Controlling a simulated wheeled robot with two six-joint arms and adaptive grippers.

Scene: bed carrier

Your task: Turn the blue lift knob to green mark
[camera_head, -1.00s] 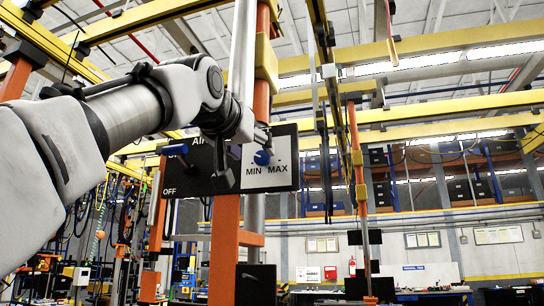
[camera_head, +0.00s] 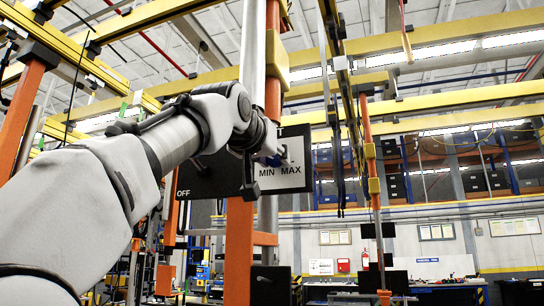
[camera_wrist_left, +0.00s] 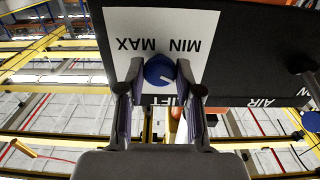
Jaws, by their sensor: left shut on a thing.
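The round blue lift knob (camera_wrist_left: 159,70) sits on a white plate marked MIN and MAX, which appears upside down in the wrist view. A short white line on the knob points to the lower right there. My left gripper (camera_wrist_left: 160,78) is shut on the knob, with one finger on each side. In the head view, my left gripper (camera_head: 268,158) is in front of the plate (camera_head: 286,168) and covers most of the knob. I cannot make out a green mark in either view. My right gripper is in neither view.
The plate is on a black panel (camera_head: 205,180) on an orange post (camera_head: 239,250). The panel also bears OFF and AIR lettering. Another blue control (camera_wrist_left: 311,121) is at the wrist view's right edge. Yellow overhead beams (camera_head: 440,110) and another orange post (camera_head: 370,150) stand around.

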